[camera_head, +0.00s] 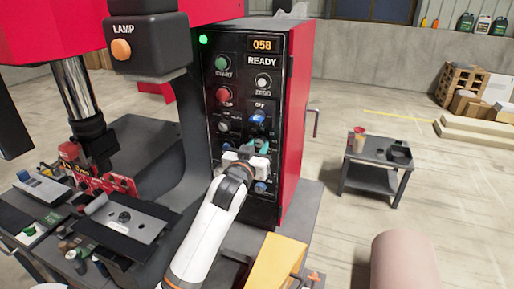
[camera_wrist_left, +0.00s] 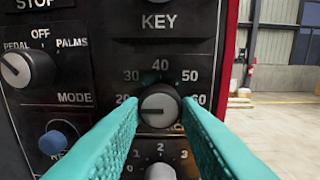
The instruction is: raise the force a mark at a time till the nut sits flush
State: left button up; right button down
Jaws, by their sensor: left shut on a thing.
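My left gripper (camera_head: 260,146) is at the front of the black control panel (camera_head: 240,95). In the left wrist view its teal fingers (camera_wrist_left: 159,103) are shut on the sides of a grey dial knob (camera_wrist_left: 158,108). My right gripper is not in view.
The panel display (camera_head: 262,45) reads 058, with READY below and a green lamp (camera_head: 203,40) lit. Another knob (camera_wrist_left: 160,172) sits just below the held one, and the mode selector (camera_wrist_left: 28,68) is to its left. The press ram (camera_head: 78,95) stands left.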

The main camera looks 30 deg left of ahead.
pick_arm(q)
jog(key=m+p, duration=0.2)
jog(key=m, duration=0.1)
jog(key=shift+r+m, duration=0.1)
jog(key=shift+m, duration=0.3)
jog(key=shift+m+p, duration=0.85)
jog(key=shift+m, duration=1.65)
jog(key=o, duration=1)
